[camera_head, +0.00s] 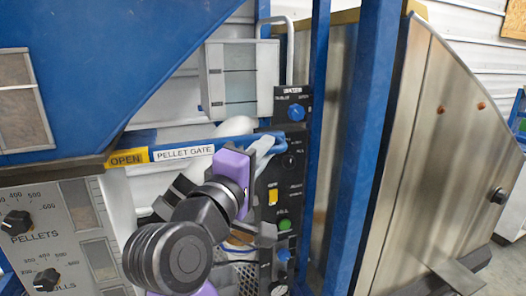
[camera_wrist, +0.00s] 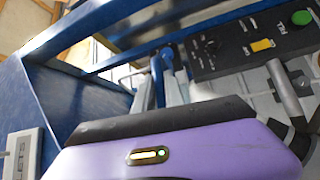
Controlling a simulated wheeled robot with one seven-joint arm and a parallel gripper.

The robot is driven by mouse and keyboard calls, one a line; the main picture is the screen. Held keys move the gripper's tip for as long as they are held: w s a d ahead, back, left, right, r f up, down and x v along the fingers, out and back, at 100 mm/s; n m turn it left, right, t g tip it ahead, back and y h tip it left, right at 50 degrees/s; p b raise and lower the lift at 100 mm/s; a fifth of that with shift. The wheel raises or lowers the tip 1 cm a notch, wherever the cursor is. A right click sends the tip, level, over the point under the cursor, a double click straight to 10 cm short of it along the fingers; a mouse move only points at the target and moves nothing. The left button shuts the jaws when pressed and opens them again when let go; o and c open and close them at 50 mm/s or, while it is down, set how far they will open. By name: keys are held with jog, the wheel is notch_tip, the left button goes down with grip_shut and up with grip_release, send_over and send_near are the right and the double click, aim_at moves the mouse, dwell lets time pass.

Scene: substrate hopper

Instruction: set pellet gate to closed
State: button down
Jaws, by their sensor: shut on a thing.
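The pellet gate shows by its white "PELLET GATE" label (camera_head: 184,152) and, to its left, a yellow "OPEN" label (camera_head: 128,157), both on the blue frame left of my arm. My gripper (camera_head: 268,142) reaches past the labels, just left of the black control panel. It is shut on a blue part that I take for the pellet gate handle; my purple wrist and the fingers hide most of it. In the wrist view my gripper (camera_wrist: 164,62) points away, with blue showing at the fingers. The exact grip is too small to tell.
The black control panel (camera_head: 294,160) has a blue knob, a yellow switch and a green button close to my fingers. A grey box (camera_head: 240,82) hangs above. Blue posts (camera_head: 366,150) and a curved metal hopper wall (camera_head: 440,150) stand to the right. A dial panel (camera_head: 50,240) is at lower left.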

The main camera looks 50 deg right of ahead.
jog(key=w+a, duration=0.4)
jog(key=a, duration=0.2)
jog(key=shift+b, duration=0.3)
jog(key=shift+w+a, duration=0.1)
jog(key=c, duration=1.4)
grip_release()
jog(key=shift+a, duration=0.15)
jog(key=b+v, duration=0.2)
jog(key=v, duration=0.5)
jog(key=shift+a, duration=0.3)
